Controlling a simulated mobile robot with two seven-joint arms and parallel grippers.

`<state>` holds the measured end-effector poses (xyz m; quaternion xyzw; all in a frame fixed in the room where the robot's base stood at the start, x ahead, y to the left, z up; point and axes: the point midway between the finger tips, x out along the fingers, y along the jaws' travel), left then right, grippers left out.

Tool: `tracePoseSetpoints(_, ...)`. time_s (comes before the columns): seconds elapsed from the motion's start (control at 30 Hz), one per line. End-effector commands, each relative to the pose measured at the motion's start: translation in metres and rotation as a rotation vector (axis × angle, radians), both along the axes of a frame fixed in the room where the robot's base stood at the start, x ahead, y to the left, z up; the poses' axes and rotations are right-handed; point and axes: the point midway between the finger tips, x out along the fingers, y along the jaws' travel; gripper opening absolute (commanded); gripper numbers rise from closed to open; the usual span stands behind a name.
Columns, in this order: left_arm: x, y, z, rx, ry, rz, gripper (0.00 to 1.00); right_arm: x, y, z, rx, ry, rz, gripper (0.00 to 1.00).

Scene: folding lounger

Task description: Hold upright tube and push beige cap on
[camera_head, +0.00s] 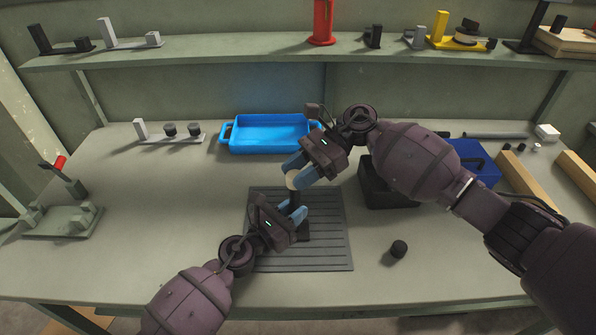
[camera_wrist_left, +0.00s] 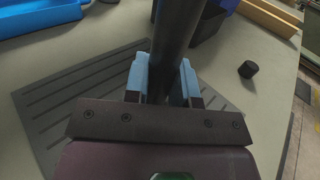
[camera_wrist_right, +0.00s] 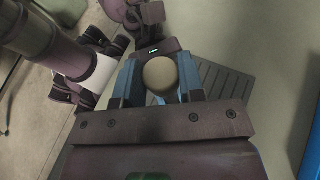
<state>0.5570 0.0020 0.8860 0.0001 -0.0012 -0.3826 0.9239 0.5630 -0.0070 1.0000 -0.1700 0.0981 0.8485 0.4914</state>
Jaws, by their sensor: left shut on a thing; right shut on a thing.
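The dark tube (camera_head: 294,199) stands upright over the grey ribbed mat (camera_head: 330,255). My left gripper (camera_head: 297,212) is shut around the tube's side, and the tube rises between its blue fingers in the left wrist view (camera_wrist_left: 176,35). My right gripper (camera_head: 297,172) is above it, shut on the beige cap (camera_head: 291,180). The cap's round top shows between the blue fingers in the right wrist view (camera_wrist_right: 160,76). The cap is at the top of the tube; the fingers hide the joint, so I cannot tell how far it is on.
A loose black cap (camera_head: 398,249) lies right of the mat. A blue tray (camera_head: 268,146) sits at the back.

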Motion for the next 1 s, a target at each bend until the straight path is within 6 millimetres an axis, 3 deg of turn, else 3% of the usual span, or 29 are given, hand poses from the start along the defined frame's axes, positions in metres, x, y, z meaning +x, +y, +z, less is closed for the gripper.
tracePoseSetpoints(0.13,-0.002,0.002,-0.008,0.008,0.011,0.001,0.0,0.0,0.0,-0.001,0.0,0.001,0.0,0.14)
tracePoseSetpoints(0.17,-0.002,0.002,-0.008,0.008,0.011,0.001,0.0,0.0,0.0,-0.001,0.0,0.001,0.0,0.4)
tracePoseSetpoints(0.33,-0.002,0.002,-0.008,0.008,0.011,0.001,0.0,0.0,0.0,-0.001,0.0,0.001,0.0,0.66)
tracePoseSetpoints(0.73,-0.002,0.002,-0.008,0.008,0.011,0.001,0.0,0.004,-0.007,0.002,-0.001,0.0,-0.001,0.66)
tracePoseSetpoints(1.0,-0.002,0.002,-0.008,0.008,0.011,0.001,0.0,0.025,-0.043,0.02,-0.002,-0.001,-0.002,0.66)
